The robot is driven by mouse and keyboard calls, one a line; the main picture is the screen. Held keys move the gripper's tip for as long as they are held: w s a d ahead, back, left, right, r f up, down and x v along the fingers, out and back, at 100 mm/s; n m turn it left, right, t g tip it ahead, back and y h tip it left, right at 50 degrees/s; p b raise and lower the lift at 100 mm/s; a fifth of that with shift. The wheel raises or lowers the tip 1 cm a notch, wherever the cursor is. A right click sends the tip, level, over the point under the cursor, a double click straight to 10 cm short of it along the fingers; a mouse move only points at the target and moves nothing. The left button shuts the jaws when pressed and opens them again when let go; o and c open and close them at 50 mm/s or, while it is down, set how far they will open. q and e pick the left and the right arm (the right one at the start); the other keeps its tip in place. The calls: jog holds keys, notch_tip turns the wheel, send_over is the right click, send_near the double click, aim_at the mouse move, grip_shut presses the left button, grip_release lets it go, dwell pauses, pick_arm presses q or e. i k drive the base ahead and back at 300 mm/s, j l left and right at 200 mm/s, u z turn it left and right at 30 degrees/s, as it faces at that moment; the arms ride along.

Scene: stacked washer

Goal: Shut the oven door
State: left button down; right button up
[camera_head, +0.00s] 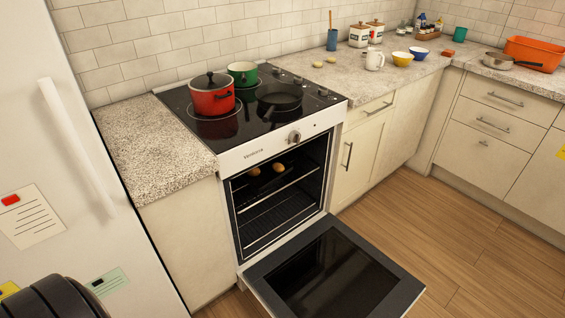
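The oven (245,158) is a white range with a black cooktop, set between the counters. Its door (338,275) is dark-framed with a glass panel and hangs fully lowered in front of the cavity. Inside the cavity (280,200) there are racks, with a dark pan holding round brown items on the upper one. A dark rounded part, likely of my own body, shows at the bottom left corner. Neither of my grippers is in view.
A red pot (212,98), a green pot (243,74) and a black frying pan (279,100) sit on the cooktop. A white fridge (100,130) stands at the left. The wooden floor (450,240) right of the door is clear. Drawers (495,125) line the right side.

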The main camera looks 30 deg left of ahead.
aim_at(327, 270)
jog(key=i+l, duration=0.2)
jog(key=l, duration=0.15)
jog(key=i+l+u, duration=0.1)
jog(key=l, duration=0.3)
jog(key=i+l, duration=0.5)
jog(key=l, duration=0.25)
jog(key=l+u, duration=0.1)
jog(key=u, duration=1.6)
jog(key=i+l, duration=0.05)
